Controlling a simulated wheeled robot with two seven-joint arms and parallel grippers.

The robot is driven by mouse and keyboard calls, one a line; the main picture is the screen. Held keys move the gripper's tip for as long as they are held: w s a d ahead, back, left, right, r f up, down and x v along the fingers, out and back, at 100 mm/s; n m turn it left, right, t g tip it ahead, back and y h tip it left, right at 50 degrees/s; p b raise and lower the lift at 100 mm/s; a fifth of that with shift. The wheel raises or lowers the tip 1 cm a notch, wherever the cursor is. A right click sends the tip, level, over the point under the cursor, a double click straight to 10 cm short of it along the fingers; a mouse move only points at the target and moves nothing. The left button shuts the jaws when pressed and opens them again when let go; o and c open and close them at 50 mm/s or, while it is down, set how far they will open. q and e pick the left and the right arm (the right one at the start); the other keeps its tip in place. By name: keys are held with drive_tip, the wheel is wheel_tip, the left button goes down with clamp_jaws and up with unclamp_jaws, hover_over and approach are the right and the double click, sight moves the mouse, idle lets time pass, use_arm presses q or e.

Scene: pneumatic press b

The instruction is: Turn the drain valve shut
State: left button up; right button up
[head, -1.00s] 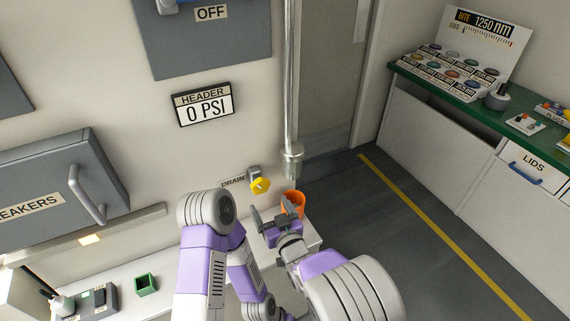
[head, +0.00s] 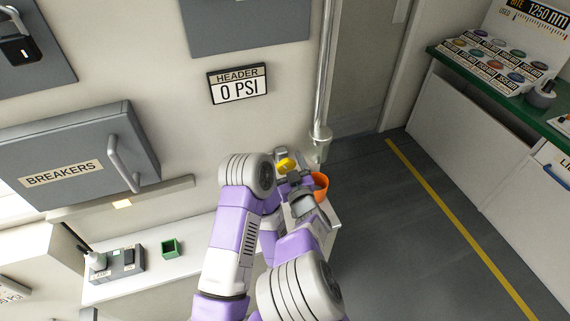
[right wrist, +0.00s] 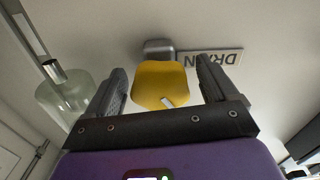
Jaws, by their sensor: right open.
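The yellow drain valve handle (head: 287,164) is on the wall below the header sign, partly hidden by my right arm. In the right wrist view the yellow handle (right wrist: 160,84) sits between the two open fingers, with a gap on each side. Its grey fitting (right wrist: 158,48) is behind it, beside the DRAIN label (right wrist: 214,58), which appears upside down. My right gripper (head: 294,180) is open at the handle and is not closed on it. My left gripper is not in view.
An orange cup (head: 319,186) stands just right of my right gripper on the white ledge (head: 325,222). A vertical pipe (head: 325,75) runs down the wall close by.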

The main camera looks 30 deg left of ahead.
drive_tip(key=shift+w+a, duration=0.15)
drive_tip(key=c, duration=1)
drive_tip(key=m+b, duration=0.2)
drive_tip(key=b, duration=0.2)
drive_tip(key=shift+f, duration=0.15)
drive_tip(key=shift+c, duration=0.2)
drive_tip(key=shift+m+b, duration=2)
drive_tip(key=shift+b, duration=0.05)
drive_tip(key=o, duration=1)
drive_tip(key=shift+o, duration=0.2)
